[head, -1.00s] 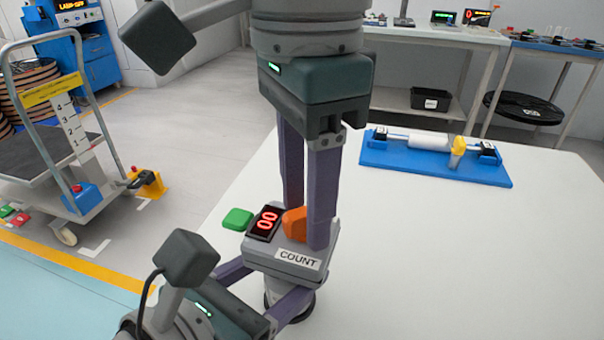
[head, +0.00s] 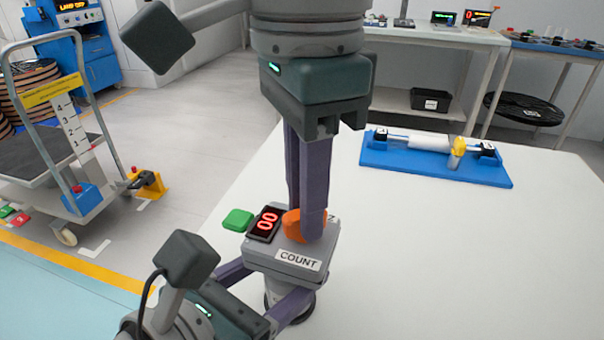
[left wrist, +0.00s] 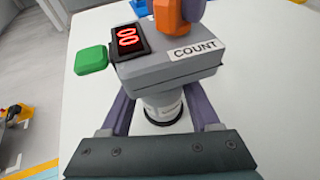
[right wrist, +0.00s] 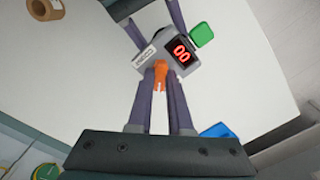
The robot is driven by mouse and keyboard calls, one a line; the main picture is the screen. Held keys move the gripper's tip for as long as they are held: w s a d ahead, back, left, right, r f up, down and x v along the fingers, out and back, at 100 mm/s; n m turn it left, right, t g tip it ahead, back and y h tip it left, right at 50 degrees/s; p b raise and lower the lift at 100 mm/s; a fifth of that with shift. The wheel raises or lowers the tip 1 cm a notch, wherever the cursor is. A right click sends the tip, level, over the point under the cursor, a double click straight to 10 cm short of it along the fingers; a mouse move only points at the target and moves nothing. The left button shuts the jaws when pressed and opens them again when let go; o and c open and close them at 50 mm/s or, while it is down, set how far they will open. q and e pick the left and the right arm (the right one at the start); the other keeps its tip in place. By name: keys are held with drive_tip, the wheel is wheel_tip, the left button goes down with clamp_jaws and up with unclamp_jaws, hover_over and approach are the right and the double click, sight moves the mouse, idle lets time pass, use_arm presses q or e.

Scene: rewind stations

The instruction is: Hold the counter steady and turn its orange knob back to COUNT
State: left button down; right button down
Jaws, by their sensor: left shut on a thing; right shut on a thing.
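The counter (head: 285,246) is a grey box on a round base on the white table. It has a dark display reading a red 00, a green button (head: 238,220) at its left and a COUNT label at its front edge. My left gripper (left wrist: 160,104) is shut on the counter, with a finger on either side below the box. The orange knob (head: 291,224) is on top, partly hidden by fingers. My right gripper (head: 303,226) comes from above and is shut on the knob, which also shows between its fingers in the right wrist view (right wrist: 160,83).
A blue stand (head: 400,162) with a white roller and yellow knob lies at the back right of the table. A trolley (head: 45,150) stands on the floor at left. Benches (head: 440,37) line the back. The table to the right of the counter is clear.

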drive_tip(key=m, duration=0.8)
drive_tip(key=shift+m, duration=0.3)
drive_tip(key=m, duration=0.4)
drive_tip(key=shift+m, duration=2.5)
drive_tip(key=c, duration=0.8)
unclamp_jaws()
